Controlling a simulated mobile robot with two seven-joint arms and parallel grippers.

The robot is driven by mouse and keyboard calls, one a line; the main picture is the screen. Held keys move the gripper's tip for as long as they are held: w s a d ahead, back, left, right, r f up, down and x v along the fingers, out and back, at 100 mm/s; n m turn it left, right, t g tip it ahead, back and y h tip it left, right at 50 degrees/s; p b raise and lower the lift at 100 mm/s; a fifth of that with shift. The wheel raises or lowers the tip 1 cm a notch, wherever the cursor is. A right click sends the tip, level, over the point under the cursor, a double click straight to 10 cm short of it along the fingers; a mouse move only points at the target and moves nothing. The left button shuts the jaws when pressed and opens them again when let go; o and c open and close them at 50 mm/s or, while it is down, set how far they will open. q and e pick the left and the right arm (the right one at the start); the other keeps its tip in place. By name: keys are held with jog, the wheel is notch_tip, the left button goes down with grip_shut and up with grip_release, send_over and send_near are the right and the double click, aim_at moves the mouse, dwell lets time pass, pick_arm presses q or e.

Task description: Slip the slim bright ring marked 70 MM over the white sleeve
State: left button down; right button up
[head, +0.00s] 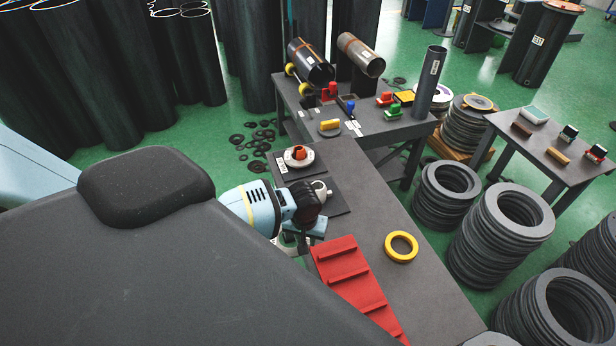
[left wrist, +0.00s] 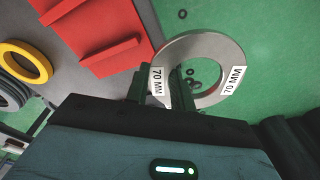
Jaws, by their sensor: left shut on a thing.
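A slim bright metal ring marked 70 MM (left wrist: 205,41) is in the left wrist view, with a white label on each side. My left gripper (left wrist: 160,88) is shut on its near rim, one dark finger on either side. In the head view my left gripper (head: 293,238) hangs by the table's left edge, and the ring is mostly hidden there. A pale round flange with an orange-red centre (head: 298,156) sits on a dark plate farther back. A small silvery part (head: 321,189) shows just beyond my wrist. I cannot tell which is the white sleeve. My right gripper is out of view.
A red ridged rack (head: 346,272) and a yellow ring (head: 401,247) lie on the near table (head: 425,285). Stacks of dark rings (head: 500,232) stand to the right. A back table (head: 385,128) holds pipes and small tools. Green floor lies left of the near table.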

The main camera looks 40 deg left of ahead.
pick_arm(q)
jog(key=d+r+m, duration=0.2)
jog(key=d+r, duration=0.4)
jog(key=r, duration=0.4)
jog(key=d+r+m, duration=0.1)
jog(key=d+r, duration=0.4)
jog(key=r, duration=0.5)
jog(key=s+d+r+m, duration=0.2)
jog(key=s+r, duration=0.4)
jog(key=r, duration=0.1)
jog(key=shift+r+h, duration=0.15)
jog(key=shift+h, duration=0.15)
jog(key=shift+s+a, duration=0.1)
